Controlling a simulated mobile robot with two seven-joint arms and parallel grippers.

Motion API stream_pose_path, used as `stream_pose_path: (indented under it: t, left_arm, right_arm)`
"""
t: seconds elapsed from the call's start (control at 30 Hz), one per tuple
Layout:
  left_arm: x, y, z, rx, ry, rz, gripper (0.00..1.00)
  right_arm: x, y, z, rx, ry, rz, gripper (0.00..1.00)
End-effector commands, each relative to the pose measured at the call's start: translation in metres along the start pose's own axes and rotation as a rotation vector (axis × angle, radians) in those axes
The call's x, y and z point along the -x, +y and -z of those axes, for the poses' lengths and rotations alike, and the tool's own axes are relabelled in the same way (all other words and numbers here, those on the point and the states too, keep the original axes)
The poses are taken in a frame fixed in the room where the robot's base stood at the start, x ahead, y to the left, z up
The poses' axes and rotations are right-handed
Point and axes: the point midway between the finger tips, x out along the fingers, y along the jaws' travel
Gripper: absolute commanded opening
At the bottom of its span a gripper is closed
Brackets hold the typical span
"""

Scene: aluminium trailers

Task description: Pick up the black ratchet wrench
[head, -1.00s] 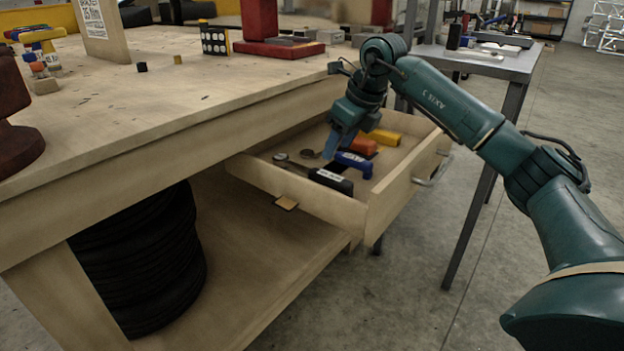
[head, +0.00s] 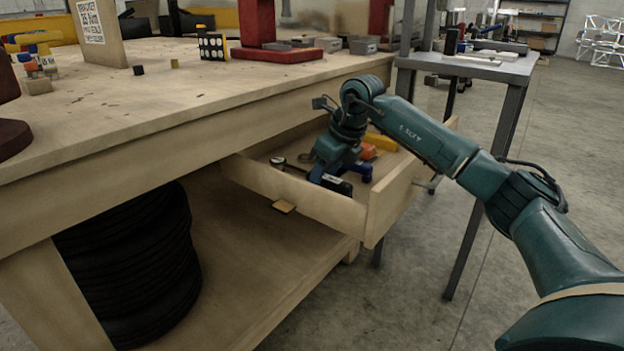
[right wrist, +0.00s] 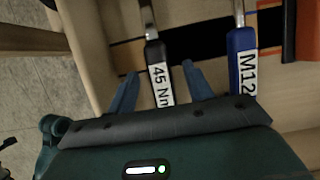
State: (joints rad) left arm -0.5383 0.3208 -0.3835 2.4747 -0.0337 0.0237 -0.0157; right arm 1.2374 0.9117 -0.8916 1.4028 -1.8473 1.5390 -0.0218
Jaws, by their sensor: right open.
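The black ratchet wrench (right wrist: 157,75) lies in the open drawer, with a "45 Nm" label on its black handle and a metal shaft. In the right wrist view my right gripper (right wrist: 160,80) is open, with one blue finger on each side of the handle. Part of the wrench's black handle (head: 339,185) shows beside the gripper (head: 322,174) in the head view. A blue-handled tool marked "M12" (right wrist: 242,60) lies to the right of the wrench, outside the fingers. My left gripper is not in view.
The drawer (head: 318,204) sticks out from under the wooden workbench (head: 200,95), and its walls surround the gripper. An orange item (head: 368,151) and a yellow item (head: 381,141) lie farther back in it. A metal table (head: 470,68) stands behind to the right.

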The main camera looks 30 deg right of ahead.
Motion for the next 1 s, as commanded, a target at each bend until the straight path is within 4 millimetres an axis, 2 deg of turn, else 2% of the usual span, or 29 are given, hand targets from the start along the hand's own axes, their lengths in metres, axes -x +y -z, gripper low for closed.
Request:
stream_pose_path:
  t: [0.7,1.0]
  left_arm:
    - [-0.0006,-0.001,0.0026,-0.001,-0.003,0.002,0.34]
    - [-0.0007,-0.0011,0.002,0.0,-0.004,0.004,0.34]
  right_arm:
    - [-0.0045,0.0,0.0023,0.0,0.001,0.0,0.51]
    - [-0.0043,-0.0001,0.0021,0.0,0.0,0.0,0.26]
